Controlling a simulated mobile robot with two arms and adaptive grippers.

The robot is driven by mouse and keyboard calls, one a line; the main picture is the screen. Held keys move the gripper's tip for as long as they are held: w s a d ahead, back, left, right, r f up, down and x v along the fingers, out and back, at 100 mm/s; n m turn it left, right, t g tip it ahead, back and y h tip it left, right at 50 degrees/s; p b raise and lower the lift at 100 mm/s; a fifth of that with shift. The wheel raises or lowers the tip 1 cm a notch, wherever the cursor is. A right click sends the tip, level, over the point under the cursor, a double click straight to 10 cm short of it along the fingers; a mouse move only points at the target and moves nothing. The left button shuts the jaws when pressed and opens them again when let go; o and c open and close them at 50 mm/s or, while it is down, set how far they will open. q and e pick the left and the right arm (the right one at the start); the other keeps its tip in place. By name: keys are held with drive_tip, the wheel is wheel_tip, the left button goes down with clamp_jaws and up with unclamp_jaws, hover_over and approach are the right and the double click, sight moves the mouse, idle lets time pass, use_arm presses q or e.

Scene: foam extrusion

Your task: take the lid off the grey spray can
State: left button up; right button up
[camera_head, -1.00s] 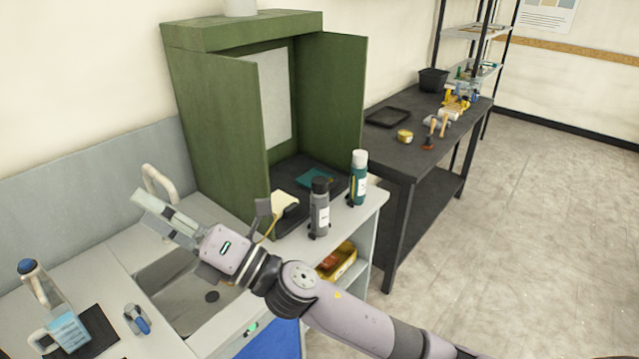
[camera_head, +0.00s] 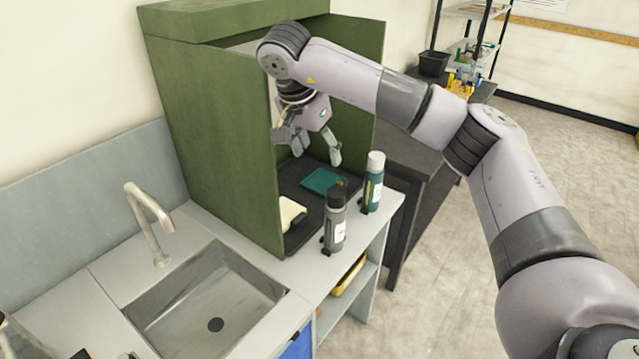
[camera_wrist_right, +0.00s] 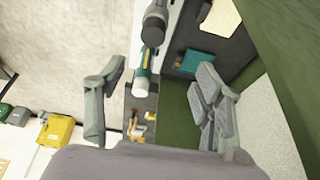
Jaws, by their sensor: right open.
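The grey spray can (camera_head: 334,230) stands upright on the counter, just in front of the green cabinet's opening, with its black lid (camera_head: 337,195) on top. My right gripper (camera_head: 317,154) is open and empty, fingers pointing down, above and behind the can at the cabinet's opening. It does not touch the can. In the right wrist view the grey can's dark lid (camera_wrist_right: 154,27) is at the top, beyond the space between my open fingers (camera_wrist_right: 160,98). My left gripper is not in view.
A teal can with a white cap (camera_head: 374,190) stands close to the right of the grey can. The green cabinet (camera_head: 215,130) walls in my right gripper's left side. Inside are a teal cloth (camera_head: 322,181) and a cream block (camera_head: 290,214). A sink (camera_head: 205,300) lies at left.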

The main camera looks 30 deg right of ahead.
drive_tip(key=d, duration=0.1)
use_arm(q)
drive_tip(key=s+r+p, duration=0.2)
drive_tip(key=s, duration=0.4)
use_arm(e)
drive_tip(key=p, duration=0.1)
hover_over(336, 192)
drive_tip(key=s+a, duration=0.1)
drive_tip(key=f, duration=0.8)
drive_tip(key=shift+a+f, duration=0.2)
drive_tip(key=shift+f, duration=0.2)
drive_tip(key=shift+d+f, duration=0.15)
drive_tip(key=shift+f, duration=0.4)
drive_tip(key=shift+f+p, duration=0.15)
drive_tip(key=shift+p, duration=0.35)
drive_tip(key=p+x, duration=0.2)
drive_tip(key=x, duration=0.2)
drive_tip(key=shift+w+f+p, duration=0.1)
drive_tip(key=shift+f+p, duration=0.2)
drive_tip(key=shift+f, duration=0.25)
drive_tip(key=c, duration=0.8)
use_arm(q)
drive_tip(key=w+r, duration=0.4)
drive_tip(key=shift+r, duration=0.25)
use_arm(e)
drive_tip(key=shift+c, duration=0.2)
